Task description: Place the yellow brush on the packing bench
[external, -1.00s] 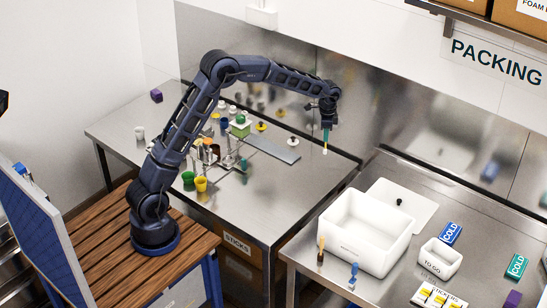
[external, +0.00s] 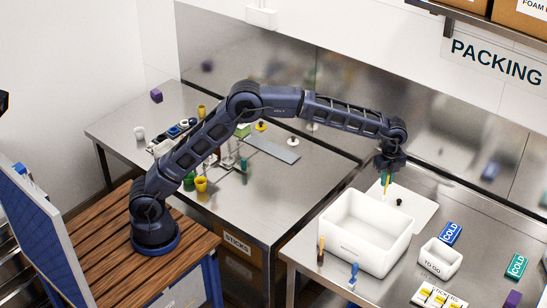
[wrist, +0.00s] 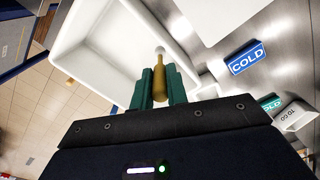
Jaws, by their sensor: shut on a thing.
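The yellow brush (external: 387,187) hangs below my gripper (external: 385,175), upright in the external view. My gripper is shut on it. In the wrist view the brush (wrist: 160,78) stands between the two teal fingers (wrist: 161,84), with a pale tip beyond them. The packing bench (external: 455,205) is the steel table at the right. My gripper is above its back left part, over the white lid (external: 420,212) and behind the white box. I cannot tell exactly how far the brush tip is above the lid.
An open white box (external: 368,246) stands on the bench. A small "TO GO" tub (external: 440,259), a blue cold pack (external: 450,234) and a teal one (external: 517,266) lie to its right. An orange-handled brush (external: 321,246) and a blue one (external: 353,273) stand near the front left edge.

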